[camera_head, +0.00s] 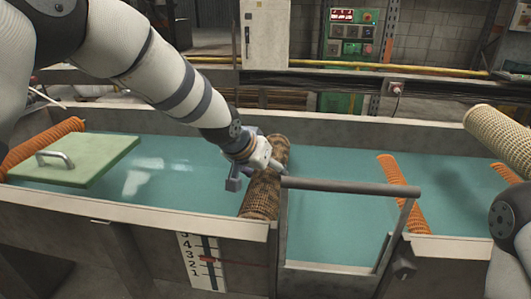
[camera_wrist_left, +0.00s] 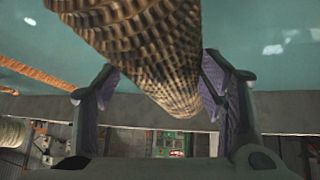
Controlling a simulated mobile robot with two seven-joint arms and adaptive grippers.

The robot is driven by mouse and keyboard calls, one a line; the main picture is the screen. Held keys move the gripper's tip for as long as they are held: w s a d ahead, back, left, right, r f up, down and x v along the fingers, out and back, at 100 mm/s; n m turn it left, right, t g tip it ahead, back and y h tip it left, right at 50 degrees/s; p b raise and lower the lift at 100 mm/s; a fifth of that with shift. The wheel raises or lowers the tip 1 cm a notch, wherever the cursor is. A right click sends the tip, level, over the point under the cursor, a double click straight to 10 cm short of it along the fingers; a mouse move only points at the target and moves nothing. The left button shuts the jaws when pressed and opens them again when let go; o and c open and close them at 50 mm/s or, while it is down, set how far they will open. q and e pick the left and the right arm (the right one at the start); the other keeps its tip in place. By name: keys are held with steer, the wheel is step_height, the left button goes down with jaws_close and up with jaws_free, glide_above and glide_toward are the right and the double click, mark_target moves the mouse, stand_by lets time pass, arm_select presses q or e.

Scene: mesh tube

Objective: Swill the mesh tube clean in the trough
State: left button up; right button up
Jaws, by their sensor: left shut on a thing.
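A brown, dark-stained mesh tube (camera_head: 263,190) lies across the trough (camera_head: 330,127), its near end by the front wall. My left gripper (camera_head: 255,172) is shut on the tube near its middle. In the left wrist view the mesh tube (camera_wrist_left: 150,45) runs between the two fingers of the left gripper (camera_wrist_left: 165,90). The trough holds teal water (camera_head: 335,215). I cannot tell how deep the tube sits in the water. Part of my right arm shows at the right edge; its gripper is out of view.
A metal bar frame (camera_head: 345,187) stands right of the tube. Orange mesh tubes lie at the right (camera_head: 402,190) and far left (camera_head: 45,140). A cream mesh roll (camera_head: 500,138) is at the upper right. A green handled lid (camera_head: 85,160) covers the trough's left end.

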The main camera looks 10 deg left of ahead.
arm_select(q)
step_height(320, 180, down, 7)
steer(key=shift+f+b, duration=0.2)
steer(key=shift+b, duration=0.25)
arm_select(e)
steer(key=shift+s+f+g, duration=0.3)
steer(key=shift+s+f, duration=0.35)
steer(key=shift+s, duration=0.1)
